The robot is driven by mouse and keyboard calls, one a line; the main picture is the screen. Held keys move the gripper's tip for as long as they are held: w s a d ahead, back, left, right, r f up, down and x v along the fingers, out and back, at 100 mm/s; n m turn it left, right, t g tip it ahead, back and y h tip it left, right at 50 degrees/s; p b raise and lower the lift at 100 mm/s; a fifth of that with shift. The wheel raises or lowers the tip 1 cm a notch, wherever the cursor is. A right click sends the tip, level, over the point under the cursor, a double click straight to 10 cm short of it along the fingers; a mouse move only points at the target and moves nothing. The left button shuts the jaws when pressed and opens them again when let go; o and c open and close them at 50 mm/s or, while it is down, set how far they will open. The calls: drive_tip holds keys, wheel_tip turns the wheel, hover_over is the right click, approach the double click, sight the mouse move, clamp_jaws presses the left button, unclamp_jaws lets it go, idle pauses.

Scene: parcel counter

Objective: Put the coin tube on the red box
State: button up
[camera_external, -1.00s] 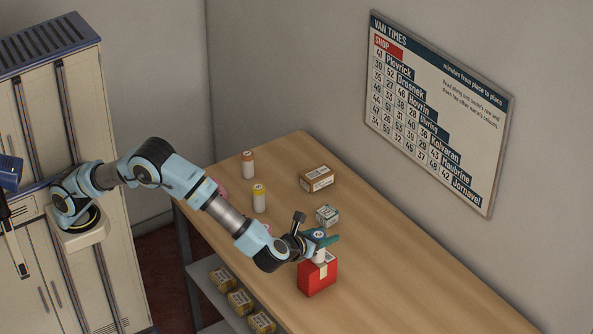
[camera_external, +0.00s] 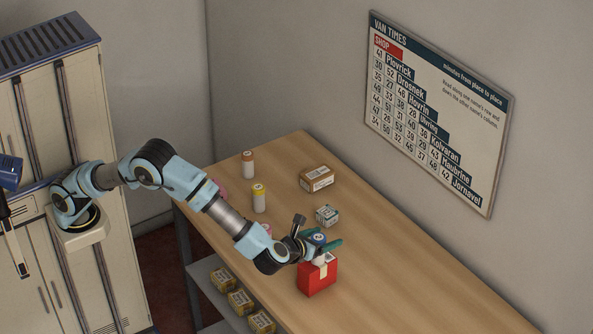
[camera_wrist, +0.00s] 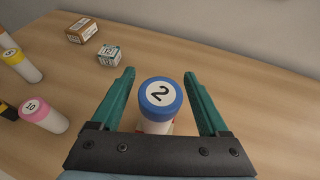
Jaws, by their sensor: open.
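The coin tube (camera_external: 319,260), white with a blue cap marked 2, stands upright on top of the red box (camera_external: 317,281). In the wrist view the tube's blue cap (camera_wrist: 160,94) shows between the two green fingers, with a gap on each side. My gripper (camera_wrist: 159,75) is open around the tube, and its fingers appear clear of it. In the external view my gripper (camera_external: 323,243) is at the cap's height, just above the red box. The tube hides most of the red box in the wrist view.
A yellow-capped tube (camera_external: 259,199), an orange-capped tube (camera_external: 248,165) and a pink-capped tube (camera_wrist: 45,115) stand on the counter. A small box (camera_external: 327,215) and a brown carton (camera_external: 316,178) lie behind. The counter's right side is clear.

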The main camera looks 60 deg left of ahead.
drive_tip(key=shift+s+d+r, duration=0.1)
drive_tip(key=shift+s+r, duration=0.1)
drive_tip(key=shift+s, duration=0.1)
drive_tip(key=b+v, duration=0.3)
drive_tip(key=v, duration=0.8)
drive_tip(key=shift+s, duration=0.15)
drive_tip(key=shift+r, duration=0.1)
